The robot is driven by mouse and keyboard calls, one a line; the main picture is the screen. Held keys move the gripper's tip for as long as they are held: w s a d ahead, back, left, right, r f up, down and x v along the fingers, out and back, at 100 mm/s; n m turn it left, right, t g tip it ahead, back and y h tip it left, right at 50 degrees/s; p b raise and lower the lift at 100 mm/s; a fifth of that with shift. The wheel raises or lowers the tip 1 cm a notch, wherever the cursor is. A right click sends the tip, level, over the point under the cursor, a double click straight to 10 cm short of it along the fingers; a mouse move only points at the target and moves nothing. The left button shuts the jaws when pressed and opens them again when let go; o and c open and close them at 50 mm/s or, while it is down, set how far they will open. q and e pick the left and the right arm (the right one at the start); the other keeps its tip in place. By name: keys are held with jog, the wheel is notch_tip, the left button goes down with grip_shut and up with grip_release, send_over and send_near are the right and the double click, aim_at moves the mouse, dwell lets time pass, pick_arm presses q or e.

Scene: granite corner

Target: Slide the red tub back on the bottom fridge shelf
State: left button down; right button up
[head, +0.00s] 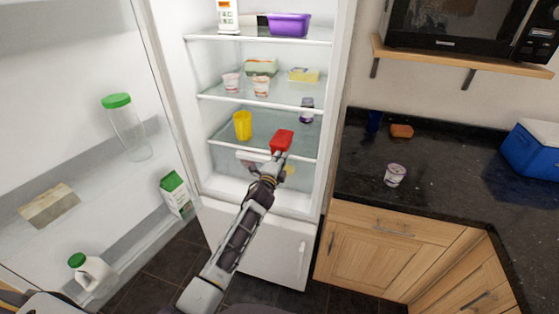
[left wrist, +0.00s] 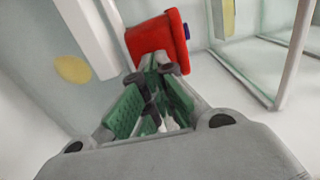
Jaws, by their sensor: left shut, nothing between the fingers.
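The red tub (head: 281,139) sits on the lowest glass shelf (head: 228,146) of the open fridge, near its front edge, to the right of a yellow cup (head: 243,125). My left gripper (head: 278,158) is in front of the tub, shut and empty, pointing into the fridge. In the left wrist view, the red tub (left wrist: 158,36) stands just beyond the closed green-padded fingers (left wrist: 153,66). The fingertips overlap its lower near side; I cannot tell whether they touch it. My right gripper is not in view.
The shelf above (head: 215,94) holds cups and boxes. The fridge door (head: 75,130) is open at left. A granite counter (head: 440,200) lies at right. The shelf behind the tub looks clear.

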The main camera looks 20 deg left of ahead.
pick_arm(q)
jog(key=w+b, duration=0.2)
jog(key=w, duration=0.2)
jog(key=shift+w, duration=1)
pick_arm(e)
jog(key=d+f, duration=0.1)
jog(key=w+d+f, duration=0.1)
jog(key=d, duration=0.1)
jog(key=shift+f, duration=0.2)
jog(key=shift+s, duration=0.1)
